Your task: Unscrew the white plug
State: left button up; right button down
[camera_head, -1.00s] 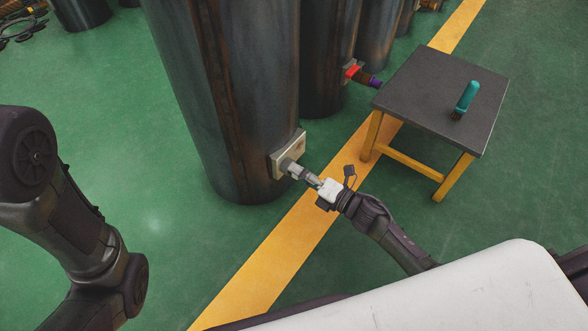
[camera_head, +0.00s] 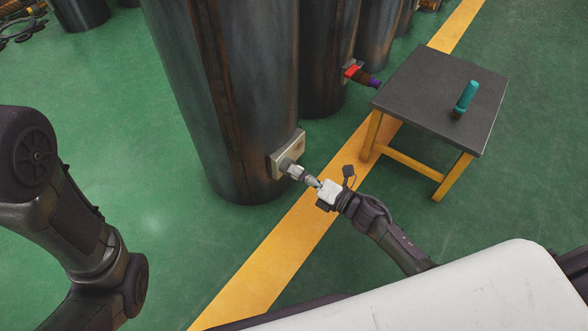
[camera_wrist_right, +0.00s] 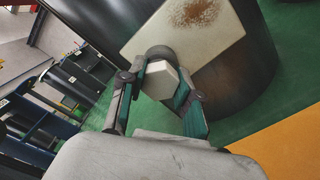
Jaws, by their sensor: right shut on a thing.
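The white plug (camera_wrist_right: 160,80) shows a hexagonal head in the right wrist view. It sits in a dark round collar on a pale square flange plate (camera_wrist_right: 193,30). In the head view the plug (camera_head: 296,172) sticks out from the plate (camera_head: 284,158) low on the large dark cylinder (camera_head: 225,110). My right gripper (camera_head: 305,177) is shut on the plug's head, with one teal-padded finger on each side; it fills the lower right wrist view (camera_wrist_right: 164,84). The plug's threads are hidden. My left arm shows at the left, but its gripper is out of view.
A dark-topped table (camera_head: 425,85) with yellow legs stands at the right, bearing a teal-handled brush (camera_head: 465,98). A neighbouring cylinder (camera_head: 327,60) has a red-handled valve (camera_head: 353,71). A yellow stripe (camera_head: 262,255) crosses the open green floor.

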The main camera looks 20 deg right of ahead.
jog(key=shift+s+d, duration=0.1)
jog(key=shift+s, duration=0.05)
jog(key=shift+p+v, duration=0.3)
jog(key=shift+v, duration=1.25)
jog(key=shift+v, duration=1.5)
